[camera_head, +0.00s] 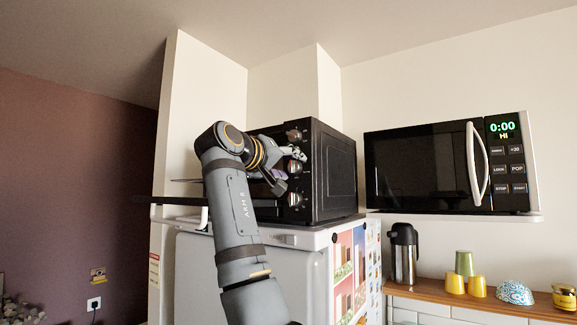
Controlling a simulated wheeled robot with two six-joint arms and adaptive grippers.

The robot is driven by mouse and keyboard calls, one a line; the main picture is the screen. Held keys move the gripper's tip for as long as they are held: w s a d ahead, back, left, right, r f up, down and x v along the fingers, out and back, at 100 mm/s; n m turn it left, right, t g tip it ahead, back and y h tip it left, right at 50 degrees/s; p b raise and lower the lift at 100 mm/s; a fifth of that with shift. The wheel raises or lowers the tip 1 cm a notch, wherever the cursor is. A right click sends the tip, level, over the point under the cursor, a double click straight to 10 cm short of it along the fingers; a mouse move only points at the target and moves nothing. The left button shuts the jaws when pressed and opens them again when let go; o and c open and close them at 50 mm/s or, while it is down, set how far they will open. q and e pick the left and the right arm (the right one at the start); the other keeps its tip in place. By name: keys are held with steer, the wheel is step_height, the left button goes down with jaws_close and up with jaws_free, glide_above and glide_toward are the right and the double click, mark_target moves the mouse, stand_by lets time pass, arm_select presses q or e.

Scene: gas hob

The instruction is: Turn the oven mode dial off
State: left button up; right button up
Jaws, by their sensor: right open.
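The black oven (333,172) stands on top of the white fridge. Its front faces left, with a column of dials along the right edge of that front. An upper dial (294,135) and a lower dial (295,199) show. The middle dial (295,167) is partly covered by my gripper. The markings are too small to read, so I cannot tell which is the mode dial or how it is set. My right gripper (291,168) is open at the middle dial, its fingers above and below it; contact is unclear. My left gripper is out of view.
The oven door (178,201) appears lowered, sticking out flat to the left above the fridge (300,268). A microwave (425,165) sits on a shelf at the right. Below it, a counter (480,302) carries a flask (403,253), cups and a bowl (515,292).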

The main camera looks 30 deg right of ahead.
steer(key=v, duration=1.2)
steer(key=shift+f, duration=0.1)
